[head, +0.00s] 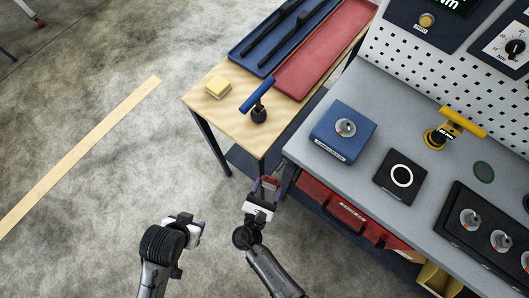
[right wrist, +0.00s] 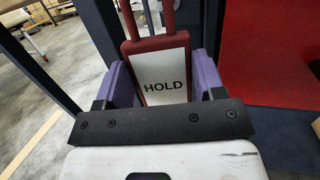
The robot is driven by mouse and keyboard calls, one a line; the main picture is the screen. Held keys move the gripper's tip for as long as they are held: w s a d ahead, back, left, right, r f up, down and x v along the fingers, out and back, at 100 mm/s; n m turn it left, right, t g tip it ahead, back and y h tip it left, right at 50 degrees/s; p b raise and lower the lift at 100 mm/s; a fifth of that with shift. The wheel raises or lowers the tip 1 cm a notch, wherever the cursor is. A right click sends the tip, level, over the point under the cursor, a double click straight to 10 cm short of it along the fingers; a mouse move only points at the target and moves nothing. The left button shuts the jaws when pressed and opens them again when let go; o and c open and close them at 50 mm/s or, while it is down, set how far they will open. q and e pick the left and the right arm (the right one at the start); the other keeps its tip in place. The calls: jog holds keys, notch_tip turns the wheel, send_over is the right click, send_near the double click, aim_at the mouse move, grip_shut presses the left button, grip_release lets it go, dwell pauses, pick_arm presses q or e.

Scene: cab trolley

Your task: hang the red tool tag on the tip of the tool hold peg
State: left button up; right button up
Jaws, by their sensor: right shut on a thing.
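The red tool tag (right wrist: 158,62) has a white face reading HOLD and a red loop rising out of the top of the right wrist view. My right gripper (right wrist: 160,85) is shut on it, with a purple finger on each side. In the head view this gripper (head: 264,187) is beside the workbench's front left corner, and a little of the red tag (head: 271,182) shows there. My left gripper (head: 197,226) is at the lower left over the floor, turned so its jaw gap is unclear. I cannot make out the tool hold peg in either view.
The grey workbench (head: 375,110) has a red drawer (head: 345,212) below its front edge. It carries a blue box (head: 343,132), a black ringed panel (head: 401,176) and a yellow-handled tool (head: 462,122).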

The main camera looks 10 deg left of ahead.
jog(key=shift+w+d+f, duration=0.1)
jog(key=shift+w+d, duration=0.4)
jog(key=shift+w, duration=0.35)
jog(key=shift+w+d+f, duration=0.1)
jog(key=shift+w+d, duration=0.4)
jog(key=shift+w, duration=0.3)
jog(key=shift+w+d+f+b, duration=0.3)
jog(key=shift+w+f+b, duration=0.1)
jog(key=shift+w+b, duration=0.1)
jog(key=shift+w, duration=0.1)
jog(key=o, duration=1)
